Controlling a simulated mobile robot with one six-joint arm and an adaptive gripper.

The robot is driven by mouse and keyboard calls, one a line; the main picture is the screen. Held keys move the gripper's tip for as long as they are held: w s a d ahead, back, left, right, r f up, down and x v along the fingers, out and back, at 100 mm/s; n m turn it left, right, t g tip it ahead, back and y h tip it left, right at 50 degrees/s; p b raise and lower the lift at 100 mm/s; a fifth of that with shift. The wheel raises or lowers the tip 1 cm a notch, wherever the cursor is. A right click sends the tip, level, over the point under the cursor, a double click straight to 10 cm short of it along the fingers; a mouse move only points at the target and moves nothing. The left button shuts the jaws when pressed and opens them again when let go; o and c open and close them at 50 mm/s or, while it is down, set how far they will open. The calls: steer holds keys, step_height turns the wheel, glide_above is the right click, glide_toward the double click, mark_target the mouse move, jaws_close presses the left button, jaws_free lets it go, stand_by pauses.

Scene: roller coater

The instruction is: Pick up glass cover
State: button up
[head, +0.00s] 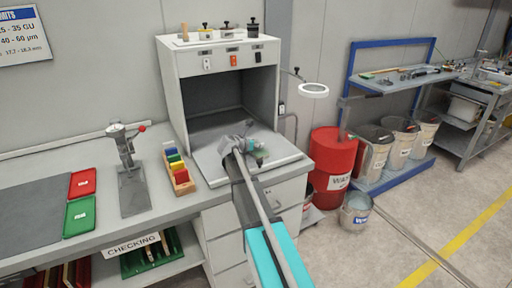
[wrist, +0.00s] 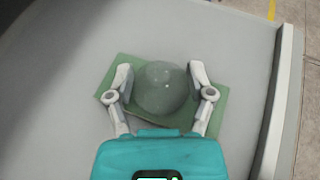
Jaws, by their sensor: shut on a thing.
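The glass cover (wrist: 163,90) is a rounded, dark green-grey, see-through dome in the middle of the wrist view. It lies over a flat green panel (wrist: 213,98) on a grey surface. My gripper (wrist: 160,76) has one finger on each side of the dome and is shut on it. I cannot tell whether the dome still touches the panel. In the head view my gripper (head: 249,148) is over the tray at the front of the white cabinet; the cover is too small and hidden to make out there.
The white cabinet (head: 171,88) stands open behind my gripper. The tray's raised edge (wrist: 280,110) is at the right of the wrist view. A rack of coloured panels (head: 179,172) and a lever stand (head: 133,185) are to the left. A round lamp (head: 314,90) hangs at the right.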

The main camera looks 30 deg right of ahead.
stand_by(0.3)
steer(key=shift+r+p, duration=1)
steer(key=s+r+p, duration=0.1)
steer(key=r+p, duration=0.1)
steer(key=s+a+r+p, duration=0.1)
steer(key=s+r+p, duration=0.1)
steer(key=r+p, duration=0.1)
steer(key=s+r+p, duration=0.2)
steer(key=shift+a+r+p, duration=0.25)
steer(key=shift+r+p, duration=0.05)
jaws_close()
steer(key=s+a+r+p, duration=0.2)
steer(key=s+r+p, duration=0.1)
steer(key=s, duration=0.5)
steer(key=shift+s+a+r, duration=0.15)
steer(key=shift+s+a, duration=0.05)
steer(key=shift+a, duration=0.1)
steer(key=o, duration=0.8)
jaws_free()
steer(key=shift+w, duration=0.15)
